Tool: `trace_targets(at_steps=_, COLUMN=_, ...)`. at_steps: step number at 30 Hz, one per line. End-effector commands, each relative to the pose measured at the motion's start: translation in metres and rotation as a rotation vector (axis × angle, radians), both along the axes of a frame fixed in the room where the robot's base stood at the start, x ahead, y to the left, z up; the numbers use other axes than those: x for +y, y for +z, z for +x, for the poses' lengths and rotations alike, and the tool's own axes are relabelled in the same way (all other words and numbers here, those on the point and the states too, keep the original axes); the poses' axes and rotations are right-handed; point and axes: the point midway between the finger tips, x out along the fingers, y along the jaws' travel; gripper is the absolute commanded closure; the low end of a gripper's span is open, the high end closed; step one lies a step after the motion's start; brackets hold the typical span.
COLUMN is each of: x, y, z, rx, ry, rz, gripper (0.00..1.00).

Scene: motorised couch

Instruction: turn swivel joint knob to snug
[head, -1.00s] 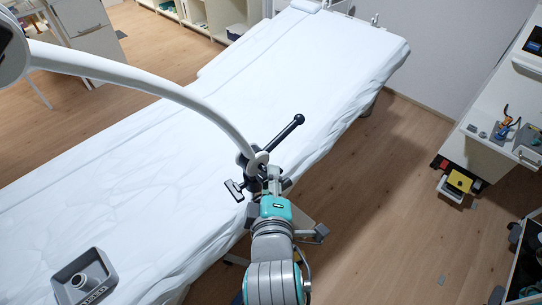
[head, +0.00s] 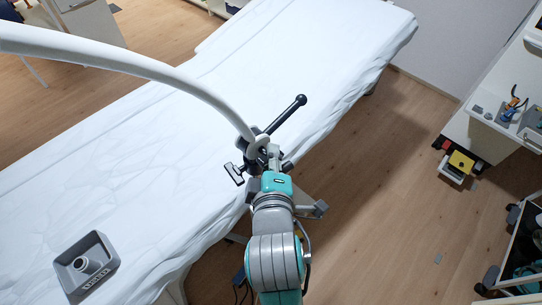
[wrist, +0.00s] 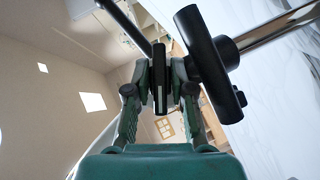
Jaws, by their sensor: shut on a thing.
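My gripper (head: 268,162) is at the swivel joint (head: 258,143), where the white curved arm ends beside the couch. In the wrist view my gripper (wrist: 160,88) has its two fingers closed on both sides of a thin, flat, dark piece seen edge-on, which looks like the swivel joint knob (wrist: 160,65). In the head view my gripper and the joint hide this knob. A black T-shaped handle (wrist: 212,65) stands just right of the fingers, apart from the grip; it also shows in the head view (head: 234,173).
A black lever with a ball end (head: 287,112) sticks up right from the joint. The white curved arm (head: 130,63) passes over the couch (head: 170,150). A grey tray (head: 108,250) lies on the couch.

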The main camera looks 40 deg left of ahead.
Motion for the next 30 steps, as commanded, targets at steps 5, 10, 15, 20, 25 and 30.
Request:
trace_targets(at_steps=5, x=-0.0001, y=0.0018, z=0.0020, rx=0.128, ry=-0.002, rz=0.017, gripper=1.00)
trace_targets(at_steps=10, x=-0.0003, y=0.0014, z=0.0022, rx=0.268, ry=-0.003, rz=0.031, gripper=1.00)
trace_targets(at_steps=15, x=-0.0002, y=0.0008, z=0.0014, rx=0.349, ry=-0.001, rz=0.038, gripper=1.00)
trace_targets(at_steps=20, x=-0.0005, y=0.0002, z=0.0008, rx=0.362, ry=-0.001, rz=0.037, gripper=1.00)
trace_targets(at_steps=25, x=-0.0006, y=0.0000, z=0.0008, rx=0.362, ry=-0.002, rz=0.037, gripper=1.00)
trace_targets(at_steps=30, x=-0.0005, y=0.0002, z=0.0007, rx=0.361, ry=-0.001, rz=0.037, gripper=0.67)
